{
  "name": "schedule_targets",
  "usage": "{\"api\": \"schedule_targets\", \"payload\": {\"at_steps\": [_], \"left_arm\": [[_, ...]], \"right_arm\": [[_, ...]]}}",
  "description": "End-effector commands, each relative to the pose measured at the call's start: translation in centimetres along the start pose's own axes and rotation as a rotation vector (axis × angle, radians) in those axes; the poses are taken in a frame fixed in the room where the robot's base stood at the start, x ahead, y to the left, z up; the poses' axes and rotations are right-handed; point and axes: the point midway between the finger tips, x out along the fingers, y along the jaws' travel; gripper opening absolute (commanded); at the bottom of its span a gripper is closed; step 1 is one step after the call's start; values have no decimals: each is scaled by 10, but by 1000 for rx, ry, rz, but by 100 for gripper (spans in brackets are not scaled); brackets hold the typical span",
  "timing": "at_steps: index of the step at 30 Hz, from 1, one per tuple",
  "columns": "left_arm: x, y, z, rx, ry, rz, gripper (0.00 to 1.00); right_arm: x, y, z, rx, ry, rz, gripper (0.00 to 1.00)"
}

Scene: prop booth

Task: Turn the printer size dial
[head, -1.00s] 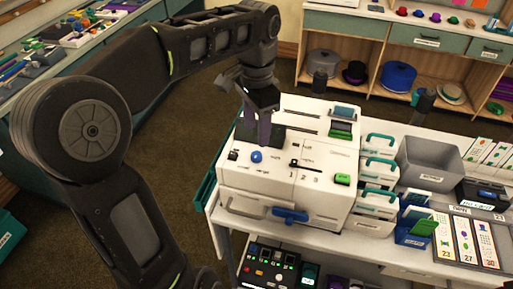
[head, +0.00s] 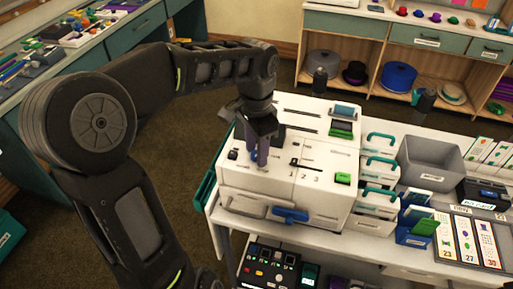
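The printer (head: 240,182) is a white box on the white table, with a labelled top and several small controls. Its blue round dial (head: 254,156) is on the front left of the top and is now mostly hidden by my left gripper. My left gripper (head: 259,160) points down over the dial, its purple-grey fingers low at the dial's place. I cannot tell whether the fingers touch or hold it. A slider with marks 1, 2, 3 (head: 305,165) lies right of the fingers. My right gripper is not in view.
A green button (head: 343,178) and a blue front handle (head: 290,215) are on the printer. Drawers with teal handles (head: 378,182), a grey bin (head: 430,162) and cards (head: 464,240) stand to the right. A black control panel (head: 268,268) is below.

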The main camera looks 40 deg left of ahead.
Motion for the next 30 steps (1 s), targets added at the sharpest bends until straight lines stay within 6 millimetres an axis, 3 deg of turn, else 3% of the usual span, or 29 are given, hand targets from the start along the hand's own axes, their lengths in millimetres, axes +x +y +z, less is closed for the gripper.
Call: {"api": "schedule_targets", "payload": {"at_steps": [15,30], "left_arm": [[0,0,0,0,0,0,0],[0,0,-1,-38,2,-1,0]], "right_arm": [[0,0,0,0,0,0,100],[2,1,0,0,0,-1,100]]}}
